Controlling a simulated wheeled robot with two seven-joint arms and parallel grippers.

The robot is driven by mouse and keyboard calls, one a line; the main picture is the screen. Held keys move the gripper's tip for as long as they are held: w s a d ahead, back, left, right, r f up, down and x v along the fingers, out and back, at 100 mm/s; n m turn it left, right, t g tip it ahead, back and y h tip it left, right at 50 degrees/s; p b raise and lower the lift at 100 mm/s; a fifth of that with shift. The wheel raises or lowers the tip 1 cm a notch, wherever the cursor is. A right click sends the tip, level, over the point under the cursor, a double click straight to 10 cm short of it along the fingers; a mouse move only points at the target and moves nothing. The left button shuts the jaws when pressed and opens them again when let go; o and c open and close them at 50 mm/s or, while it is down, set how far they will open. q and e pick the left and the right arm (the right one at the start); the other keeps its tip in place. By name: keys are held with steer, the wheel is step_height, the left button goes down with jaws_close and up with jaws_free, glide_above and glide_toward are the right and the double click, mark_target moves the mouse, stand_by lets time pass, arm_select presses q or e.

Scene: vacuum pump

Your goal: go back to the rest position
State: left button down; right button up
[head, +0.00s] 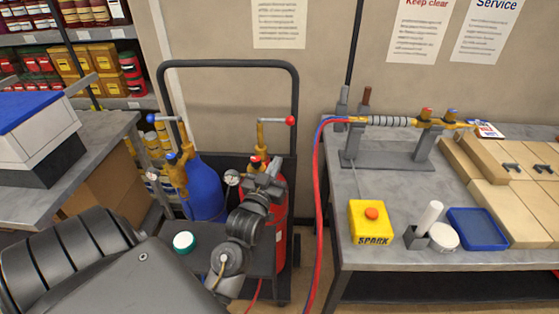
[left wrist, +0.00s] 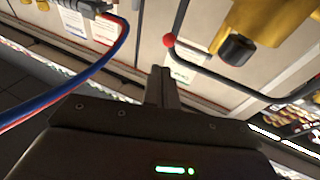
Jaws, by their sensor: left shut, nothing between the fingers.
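My left arm comes in from the lower left in the head view. My left gripper (head: 268,172) is in front of the red gas cylinder (head: 279,220) and its brass valve, partly covering them. In the left wrist view its fingers (left wrist: 161,88) are shut together with nothing between them. A blue gas cylinder (head: 203,187) with a brass regulator stands to its left on the same cart. A brass fitting with a black knob (left wrist: 237,50) looms close at the upper right of the left wrist view. My right gripper is not in view.
The cart handle (head: 228,64) rises behind the cylinders. Red and blue hoses (head: 318,200) hang between cart and right workbench (head: 375,190). The bench holds a torch on a stand (head: 390,150), a yellow SPARK box (head: 370,225) and a blue tray (head: 477,228). Another table (head: 105,135) stands left.

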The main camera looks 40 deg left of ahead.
arm_select(q)
steer(key=shift+w, duration=0.1)
steer(key=s+d+f+m+g+h, duration=0.3)
steer(key=s+d+f+g+h, duration=0.35)
steer(key=f, duration=0.65)
steer(key=s+d+f+m+g, duration=0.1)
steer(key=s+d+f+g, duration=0.3)
steer(key=s, duration=0.5)
steer(key=s+d+f+m+g, duration=0.2)
steer(key=s+d+f+g, duration=0.25)
steer(key=s, duration=0.55)
step_height(320, 180, down, 26)
steer(key=s+g, duration=0.1)
steer(key=g, duration=0.1)
steer(key=s+a+f+g, duration=0.1)
steer(key=s+a+f, duration=0.2)
steer(key=s+f, duration=1.2)
steer(key=shift+s+a+f, duration=0.15)
steer(key=shift+s+f, duration=0.25)
steer(key=shift+s, duration=0.55)
